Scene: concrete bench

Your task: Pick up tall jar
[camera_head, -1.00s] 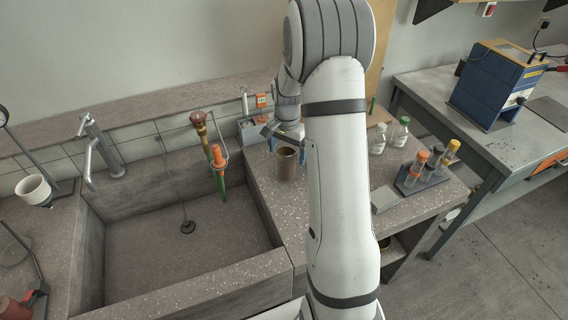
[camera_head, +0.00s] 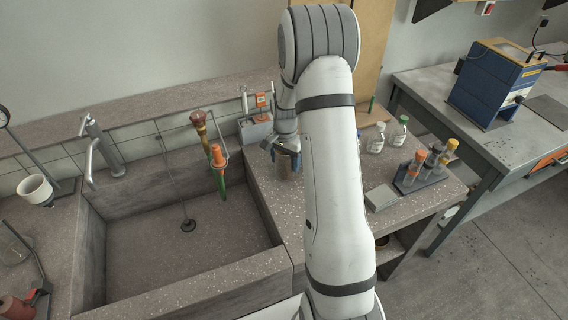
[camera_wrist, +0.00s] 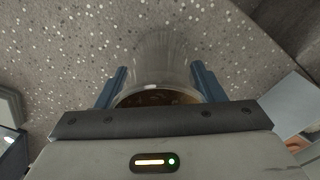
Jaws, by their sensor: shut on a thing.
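The tall jar (camera_head: 286,164) is a clear glass jar with brown contents, standing upright on the speckled bench right of the sink. In the wrist view the jar (camera_wrist: 162,62) shows between the two blue fingers, its brown contents near the palm. My gripper (camera_head: 285,150) comes down over the jar from above and is shut on it, one finger on each side. In the wrist view my gripper (camera_wrist: 162,80) has its fingers against the jar's sides. The jar's upper part is partly hidden by my gripper in the head view.
The sink (camera_head: 180,250) lies left, with a faucet (camera_head: 92,140) behind it. Right of my arm are bottles (camera_head: 398,131), a rack of capped tubes (camera_head: 422,172) and a grey box (camera_head: 381,198). A blue device (camera_head: 492,85) stands farther right.

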